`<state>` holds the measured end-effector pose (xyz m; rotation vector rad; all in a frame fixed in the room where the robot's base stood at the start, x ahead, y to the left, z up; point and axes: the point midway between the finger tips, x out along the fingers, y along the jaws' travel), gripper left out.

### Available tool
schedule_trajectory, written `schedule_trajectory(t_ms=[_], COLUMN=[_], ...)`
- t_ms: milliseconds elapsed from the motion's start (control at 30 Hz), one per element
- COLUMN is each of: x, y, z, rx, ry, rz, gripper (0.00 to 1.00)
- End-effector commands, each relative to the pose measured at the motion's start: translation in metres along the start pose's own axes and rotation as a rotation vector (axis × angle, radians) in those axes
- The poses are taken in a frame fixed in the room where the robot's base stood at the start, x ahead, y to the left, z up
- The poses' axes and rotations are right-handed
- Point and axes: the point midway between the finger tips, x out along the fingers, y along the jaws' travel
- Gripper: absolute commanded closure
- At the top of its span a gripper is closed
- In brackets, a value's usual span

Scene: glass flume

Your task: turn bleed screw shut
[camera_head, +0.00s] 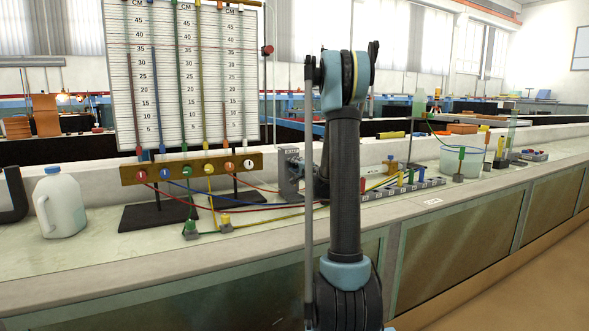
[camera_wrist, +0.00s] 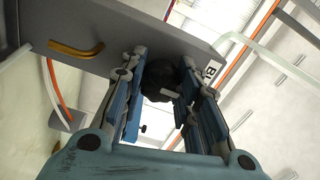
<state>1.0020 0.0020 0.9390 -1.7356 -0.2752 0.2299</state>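In the wrist view, a dark round knob (camera_wrist: 158,78), which looks like the bleed screw, stands out from a grey panel (camera_wrist: 110,42). The two blue fingers of my gripper (camera_wrist: 161,82) lie on either side of the knob, and it nearly fills the gap between their tips. I cannot tell whether both fingers press on it. A small white mark shows on or beside the knob. In the head view, a grey block (camera_head: 289,176) on the bench is partly behind my arm, which hides my gripper and the knob.
An ochre bent handle (camera_wrist: 76,49) and orange and white tubes (camera_wrist: 56,92) are near the panel. A manometer board (camera_head: 185,75), a valve bar (camera_head: 190,168), a white jug (camera_head: 60,205) and coloured hoses lie left of my arm. A bucket (camera_head: 465,155) stands right.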

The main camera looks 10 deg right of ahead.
Motion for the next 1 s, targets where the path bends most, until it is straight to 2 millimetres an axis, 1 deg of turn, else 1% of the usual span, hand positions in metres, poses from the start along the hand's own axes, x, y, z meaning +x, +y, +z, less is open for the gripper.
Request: schedule_trajectory(t_ms=[33,100,433,567,667,1000], x=[-0.002,-0.002,-0.001,-0.007,-0.020,-0.084], y=[0.002,0.001,0.001,0.001,0.001,0.002], z=[-0.003,-0.003,-0.001,-0.001,-0.002,-0.002], rx=[-0.002,-0.002,-0.001,-0.001,-0.001,-0.001], ry=[0.006,0.006,0.003,0.003,0.004,0.006], rz=[0.002,0.002,0.001,0.001,0.001,0.002], gripper=[0.62,0.49,0.49,0.49,0.49,0.49])
